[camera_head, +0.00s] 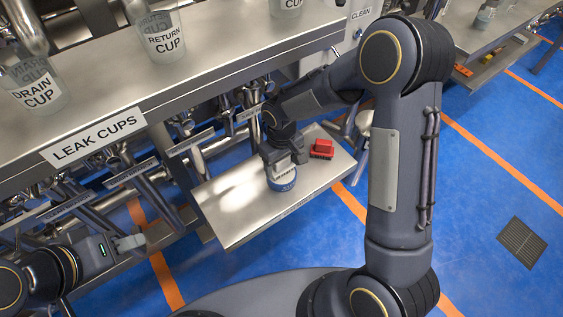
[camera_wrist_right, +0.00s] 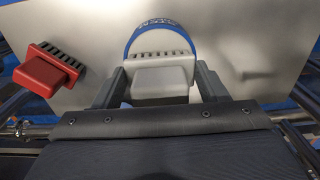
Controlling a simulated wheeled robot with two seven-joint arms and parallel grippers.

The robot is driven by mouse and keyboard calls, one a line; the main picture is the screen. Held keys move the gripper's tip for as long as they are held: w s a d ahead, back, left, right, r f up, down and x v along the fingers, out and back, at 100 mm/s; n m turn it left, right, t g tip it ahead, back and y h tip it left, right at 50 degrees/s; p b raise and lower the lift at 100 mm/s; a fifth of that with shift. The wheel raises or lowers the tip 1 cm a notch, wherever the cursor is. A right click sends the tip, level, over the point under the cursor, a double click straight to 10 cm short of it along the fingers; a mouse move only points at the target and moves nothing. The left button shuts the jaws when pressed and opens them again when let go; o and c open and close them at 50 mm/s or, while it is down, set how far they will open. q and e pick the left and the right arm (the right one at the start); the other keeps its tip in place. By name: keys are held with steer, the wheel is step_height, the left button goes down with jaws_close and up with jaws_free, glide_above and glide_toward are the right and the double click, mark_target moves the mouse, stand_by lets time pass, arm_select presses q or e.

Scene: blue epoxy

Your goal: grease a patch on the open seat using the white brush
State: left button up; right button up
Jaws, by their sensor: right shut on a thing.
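My right gripper (camera_head: 284,158) is shut on the white brush (camera_wrist_right: 160,78), which sits between its fingers in the right wrist view. The tub (camera_head: 282,180) stands on the metal tray, right under the gripper in the head view. I cannot tell whether the bristles touch what is in it. My left gripper (camera_head: 129,243) is at the lower left, away from the tray; its finger gap is unclear. Pipes and fittings (camera_head: 180,130) run under the shelf; I cannot pick out the open seat.
A red brush (camera_head: 321,149) lies on the tray (camera_head: 232,205), right of the tub. Above, a metal shelf labelled LEAK CUPS (camera_head: 95,138) bears a drain cup (camera_head: 35,88) and a return cup (camera_head: 162,38).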

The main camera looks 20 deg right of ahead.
stand_by(0.3)
steer(key=shift+r+p, duration=2.6)
steer(key=shift+r, duration=0.9)
